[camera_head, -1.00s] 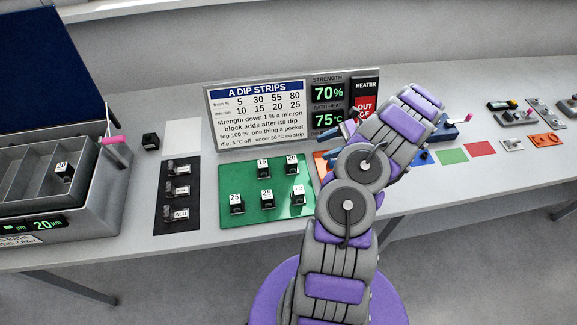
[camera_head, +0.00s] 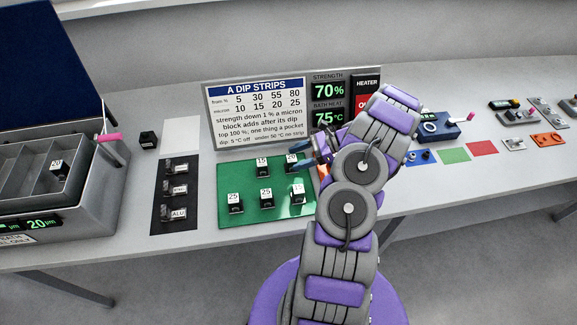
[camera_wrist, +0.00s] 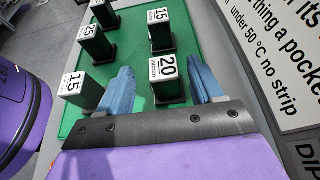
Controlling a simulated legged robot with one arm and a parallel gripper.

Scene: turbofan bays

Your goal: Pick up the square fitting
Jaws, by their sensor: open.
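I cannot single out the square fitting for sure. Small metal parts with white tags, one reading ALU (camera_head: 178,213), sit in a row on a black strip (camera_head: 160,228) left of the green mat (camera_head: 228,177). My gripper (camera_head: 308,153) is above the far right part of the green mat, well to the right of that strip. In the wrist view its two blue fingers (camera_wrist: 162,68) are apart. A block marked 20 (camera_wrist: 164,82) shows between them in the picture; I see no grip on it. My arm hides part of the bench behind it.
Several numbered black blocks, one marked 25 (camera_head: 234,204), stand on the green mat. A grey tank (camera_head: 95,195) is at left, a sign board (camera_head: 258,140) at the back. A blue fixture (camera_head: 440,128), coloured pads and an orange plate (camera_head: 548,139) lie at right.

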